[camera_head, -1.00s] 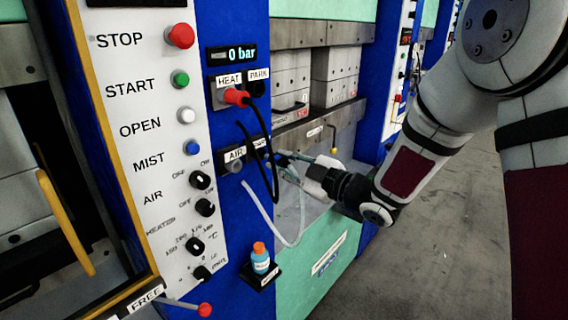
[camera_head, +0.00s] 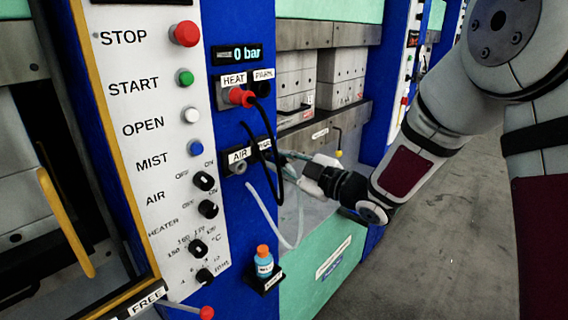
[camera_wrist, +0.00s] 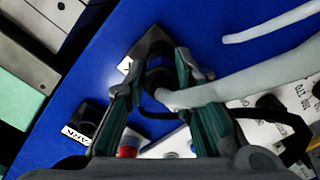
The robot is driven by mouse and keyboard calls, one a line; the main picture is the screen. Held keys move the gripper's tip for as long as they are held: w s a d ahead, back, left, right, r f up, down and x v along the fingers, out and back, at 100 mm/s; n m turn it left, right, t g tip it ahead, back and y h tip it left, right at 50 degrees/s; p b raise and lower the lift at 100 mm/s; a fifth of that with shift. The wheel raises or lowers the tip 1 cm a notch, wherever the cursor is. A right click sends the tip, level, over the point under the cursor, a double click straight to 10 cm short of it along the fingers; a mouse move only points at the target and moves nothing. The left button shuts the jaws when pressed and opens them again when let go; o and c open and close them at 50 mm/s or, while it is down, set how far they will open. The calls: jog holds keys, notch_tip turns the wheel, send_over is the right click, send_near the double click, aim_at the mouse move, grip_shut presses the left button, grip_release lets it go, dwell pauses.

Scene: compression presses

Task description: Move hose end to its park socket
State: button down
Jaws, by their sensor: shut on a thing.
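My gripper (camera_head: 279,157) reaches in from the right at the blue column, beside the AIR socket (camera_head: 238,168). In the wrist view its teal fingers (camera_wrist: 156,90) are shut on the hose end (camera_wrist: 158,78), which looks dark, with the pale hose (camera_wrist: 205,92) leaving to the right. A dark socket block (camera_wrist: 153,42) with a partly hidden label lies straight ahead of the fingertips, apparently the park socket beside AIR. Whether the hose end touches or enters it I cannot tell. The pale hose (camera_head: 268,213) hangs in a loop below in the head view.
A red plug (camera_head: 240,97) sits in the HEAT socket, and its black cable (camera_head: 268,130) hangs close to my fingers. The other PARK socket (camera_head: 262,88) is beside it. A blue bottle (camera_head: 264,263) stands on a small shelf below. Grey floor (camera_head: 430,270) at right is clear.

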jog(key=shift+w+a, duration=0.3)
jog(key=shift+a, duration=0.1)
jog(key=c, duration=1.3)
grip_release()
jog(key=v, duration=1.2)
jog(key=shift+r, duration=0.1)
